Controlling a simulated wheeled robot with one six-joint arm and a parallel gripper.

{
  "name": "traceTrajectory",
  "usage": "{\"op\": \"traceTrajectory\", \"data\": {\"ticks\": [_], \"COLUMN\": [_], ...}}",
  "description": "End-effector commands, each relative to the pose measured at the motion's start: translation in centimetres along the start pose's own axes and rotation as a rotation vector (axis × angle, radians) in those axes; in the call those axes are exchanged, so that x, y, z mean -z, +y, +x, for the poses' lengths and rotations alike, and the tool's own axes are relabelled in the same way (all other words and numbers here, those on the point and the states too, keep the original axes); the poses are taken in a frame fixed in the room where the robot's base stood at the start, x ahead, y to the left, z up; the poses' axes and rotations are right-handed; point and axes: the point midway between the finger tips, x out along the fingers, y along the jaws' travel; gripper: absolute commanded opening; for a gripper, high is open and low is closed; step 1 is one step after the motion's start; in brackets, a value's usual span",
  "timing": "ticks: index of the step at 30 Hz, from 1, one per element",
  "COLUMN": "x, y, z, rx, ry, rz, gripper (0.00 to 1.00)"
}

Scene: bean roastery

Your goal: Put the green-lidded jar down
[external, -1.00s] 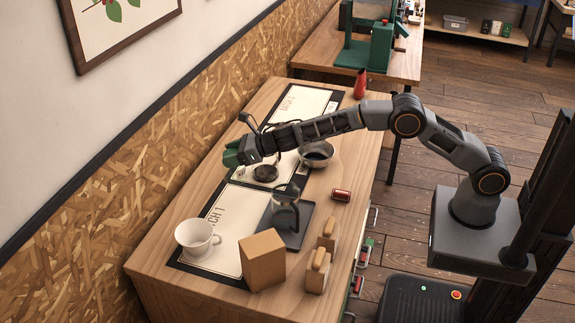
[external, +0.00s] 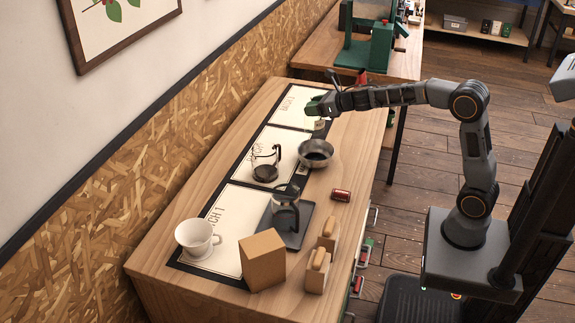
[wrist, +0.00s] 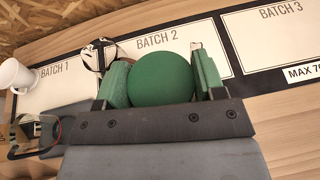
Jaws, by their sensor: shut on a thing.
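My gripper (external: 318,107) is shut on the green-lidded jar, at the near right edge of the BATCH 3 card (external: 290,108) in the external view. In the wrist view the round green lid (wrist: 160,78) sits between the two green fingers of my gripper (wrist: 161,80). The lid hides the jar's body there. A small pale part of the jar (external: 319,125) shows below the fingers in the external view. I cannot tell whether its base touches the surface.
A glass carafe (external: 265,172) stands on the BATCH 2 card (external: 250,155). A metal bowl (external: 315,146) is just in front of my gripper. A white cup (external: 194,238) stands on the BATCH 1 card (external: 228,224). The far part of the BATCH 3 card is clear.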

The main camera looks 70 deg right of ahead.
Motion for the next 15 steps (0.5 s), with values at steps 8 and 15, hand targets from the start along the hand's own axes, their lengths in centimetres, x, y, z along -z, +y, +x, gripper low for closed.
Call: {"op": "traceTrajectory", "data": {"ticks": [8, 15], "x": [1.1, 1.0], "y": [-1.8, -2.8], "z": [1.6, 8.1], "rx": [0.019, 0.019], "ry": [0.004, 0.005], "rz": [0.009, 0.008], "gripper": [0.21, 0.21]}}
